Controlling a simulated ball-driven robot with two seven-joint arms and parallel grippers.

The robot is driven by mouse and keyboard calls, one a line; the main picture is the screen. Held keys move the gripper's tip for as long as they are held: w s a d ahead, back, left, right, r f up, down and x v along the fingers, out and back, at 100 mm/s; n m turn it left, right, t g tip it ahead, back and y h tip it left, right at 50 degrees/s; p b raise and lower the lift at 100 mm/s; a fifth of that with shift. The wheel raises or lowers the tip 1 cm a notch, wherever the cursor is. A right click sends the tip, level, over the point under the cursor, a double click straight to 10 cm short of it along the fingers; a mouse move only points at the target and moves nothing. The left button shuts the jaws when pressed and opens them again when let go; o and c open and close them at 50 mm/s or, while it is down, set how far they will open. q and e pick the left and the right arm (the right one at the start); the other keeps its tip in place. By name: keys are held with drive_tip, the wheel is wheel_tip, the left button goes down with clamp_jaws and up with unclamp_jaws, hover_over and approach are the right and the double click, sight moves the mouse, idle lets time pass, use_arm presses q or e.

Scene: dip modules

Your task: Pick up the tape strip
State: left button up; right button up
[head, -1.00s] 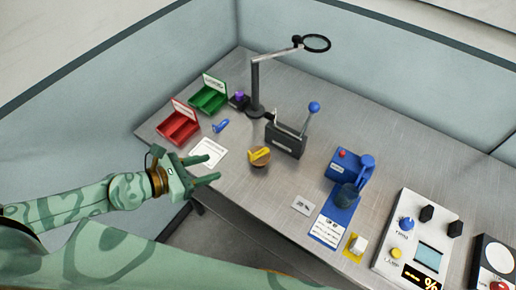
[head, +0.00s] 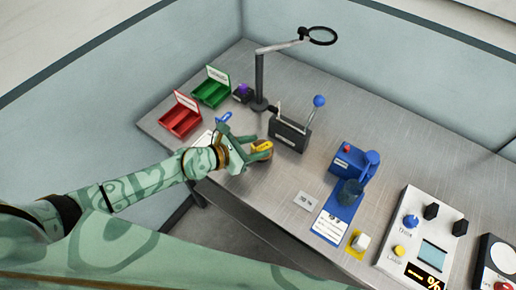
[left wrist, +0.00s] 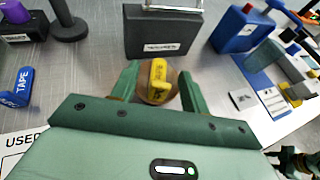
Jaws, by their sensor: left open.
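A blue piece marked TAPE (left wrist: 18,88) lies at the left of the left wrist view. In the head view this blue piece (head: 225,117) shows just behind my left gripper. My left gripper (head: 250,140) is open and empty over the table. In the left wrist view, a yellow piece (left wrist: 158,76) on a round brown base shows between its fingers, its lettering too small to read. I cannot tell whether the fingers touch it. In the head view the yellow piece (head: 262,147) is partly covered by the gripper.
A black box (head: 288,136) with a blue-knobbed lever stands behind the gripper. A magnifier stand (head: 260,85), red bin (head: 180,120) and green bin (head: 212,92) are further back. A blue device (head: 352,165) and white control panel (head: 420,240) stand to the right.

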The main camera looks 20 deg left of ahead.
use_arm(q)
drive_tip(key=shift+s, duration=0.1)
clamp_jaws()
drive_tip(key=shift+r, duration=0.15)
drive_tip(key=shift+r+p, duration=0.25)
drive_tip(key=shift+p, duration=0.1)
wheel_tip(320, 180, up, 2)
drive_tip(key=shift+r+p, duration=0.2)
drive_tip(key=shift+p, duration=0.75)
drive_tip(key=s+d+r+p, duration=0.2)
drive_tip(key=s+r+p, duration=0.6)
drive_tip(key=s, duration=0.5)
drive_tip(key=shift+s+d+r+p, duration=0.35)
drive_tip(key=shift+r+p, duration=0.05)
drive_tip(key=shift+r, duration=0.55)
